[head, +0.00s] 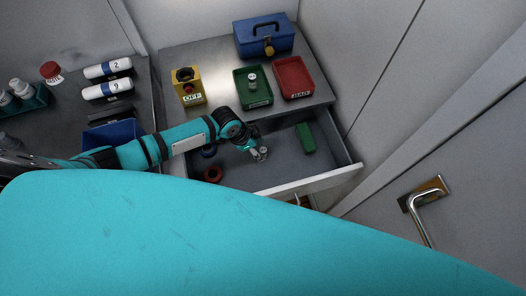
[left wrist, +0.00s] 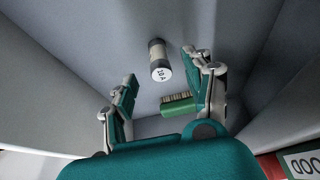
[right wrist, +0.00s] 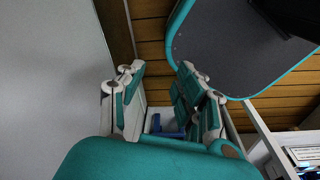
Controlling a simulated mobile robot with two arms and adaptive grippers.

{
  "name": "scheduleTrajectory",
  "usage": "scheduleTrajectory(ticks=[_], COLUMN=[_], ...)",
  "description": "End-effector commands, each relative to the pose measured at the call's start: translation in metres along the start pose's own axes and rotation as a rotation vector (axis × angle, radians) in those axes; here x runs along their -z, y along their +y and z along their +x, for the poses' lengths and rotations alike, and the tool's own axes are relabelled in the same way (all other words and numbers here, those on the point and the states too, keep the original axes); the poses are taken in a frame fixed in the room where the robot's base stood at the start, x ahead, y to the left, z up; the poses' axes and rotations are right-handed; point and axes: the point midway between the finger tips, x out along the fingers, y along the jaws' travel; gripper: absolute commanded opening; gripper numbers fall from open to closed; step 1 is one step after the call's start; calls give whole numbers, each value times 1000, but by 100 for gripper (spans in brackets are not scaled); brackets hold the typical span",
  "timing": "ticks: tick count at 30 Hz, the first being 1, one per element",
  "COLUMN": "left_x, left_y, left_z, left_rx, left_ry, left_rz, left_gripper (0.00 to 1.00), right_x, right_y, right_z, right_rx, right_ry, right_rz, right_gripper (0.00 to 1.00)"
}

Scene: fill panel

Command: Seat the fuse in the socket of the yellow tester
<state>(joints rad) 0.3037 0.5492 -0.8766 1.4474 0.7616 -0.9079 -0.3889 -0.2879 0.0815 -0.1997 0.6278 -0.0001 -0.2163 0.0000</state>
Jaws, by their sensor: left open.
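The fuse (left wrist: 158,60), a pale cylinder with a dark band and "10 A" on its end, is in the open drawer. In the left wrist view it lies beyond and between the parted fingertips of my left gripper (left wrist: 160,78), apart from them. In the head view my left gripper (head: 257,151) reaches down into the drawer, open; the fuse is hard to make out there. The yellow tester (head: 191,95), marked OFF, stands on the counter behind the drawer, its dark socket (head: 184,74) on top. My right gripper (right wrist: 162,85) is open and empty, away from these things.
On the counter are a green tray (head: 253,101) holding a small cylinder, a red tray (head: 293,78) and a blue toolbox (head: 264,36).

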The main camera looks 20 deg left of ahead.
Motion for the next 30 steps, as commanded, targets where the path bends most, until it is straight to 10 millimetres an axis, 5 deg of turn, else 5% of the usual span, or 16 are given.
scheduleTrajectory(ticks=[7, 16, 28, 30], left_x=[1, 1, 0, 1], left_y=[0, 0, 0, 0], left_z=[31, 36, 36, 35], left_rx=[-1, -1, -1, -1], left_ry=[1, 1, 1, 1], left_rz=[-2, -1, -1, -1], left_gripper=[52, 52, 1, 0], right_x=[-15, -19, -14, -13], right_y=[-3, -3, -3, -4], right_z=[-7, -7, -6, -6], right_rx=[3, 4, 4, 4], right_ry=[-24, -32, -23, -22], right_rz=[-1, -1, 0, 0], right_gripper=[34, 34, 34, 34])
